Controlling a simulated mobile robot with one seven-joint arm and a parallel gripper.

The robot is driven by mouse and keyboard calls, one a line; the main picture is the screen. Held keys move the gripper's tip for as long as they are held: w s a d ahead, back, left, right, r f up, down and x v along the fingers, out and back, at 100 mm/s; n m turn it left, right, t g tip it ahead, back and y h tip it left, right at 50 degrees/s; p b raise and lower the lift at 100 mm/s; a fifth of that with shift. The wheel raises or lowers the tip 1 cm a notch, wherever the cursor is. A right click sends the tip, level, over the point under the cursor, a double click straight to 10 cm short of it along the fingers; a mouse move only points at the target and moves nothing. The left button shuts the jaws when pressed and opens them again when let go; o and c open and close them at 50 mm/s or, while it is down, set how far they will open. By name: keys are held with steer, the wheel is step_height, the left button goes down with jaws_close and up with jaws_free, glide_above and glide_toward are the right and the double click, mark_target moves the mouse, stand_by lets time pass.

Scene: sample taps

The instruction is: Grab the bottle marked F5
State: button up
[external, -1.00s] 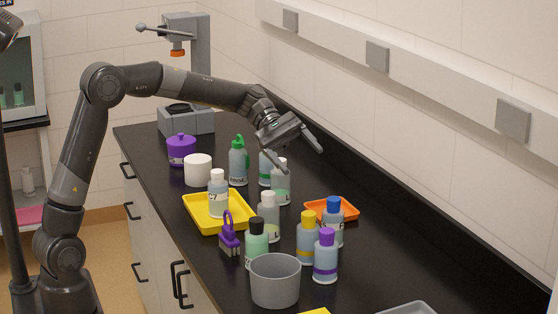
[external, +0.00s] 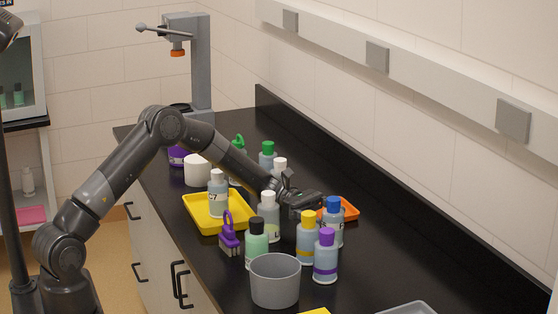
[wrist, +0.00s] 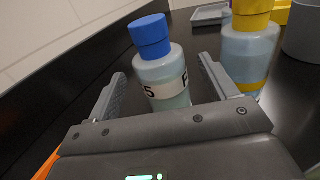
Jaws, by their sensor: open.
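The blue-capped bottle (external: 334,228) stands upright on the black counter, at the front edge of the orange tray. In the wrist view this bottle (wrist: 160,72) has a white label, partly turned away, showing a "5" and part of an "F". My gripper (external: 310,199) is low on the bottle's left side in the external view. In the wrist view my gripper (wrist: 162,68) is open, with one finger on each side of the bottle and a gap showing on both sides. The gripper body hides the bottle's base.
A yellow-capped bottle (external: 307,240) stands close by, just outside one finger in the wrist view (wrist: 248,55). A purple-capped bottle (external: 326,260), a white-capped bottle (external: 268,218) and a grey tub (external: 275,282) are near. The orange tray (external: 349,210) lies behind.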

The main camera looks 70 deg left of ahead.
mark_target(341, 224)
steer(key=shift+f, duration=0.45)
steer(key=shift+d+f, duration=0.1)
steer(key=shift+d, duration=0.1)
steer(key=shift+x, duration=2.3)
steer(key=shift+c, duration=0.2)
steer(key=c, duration=1.2)
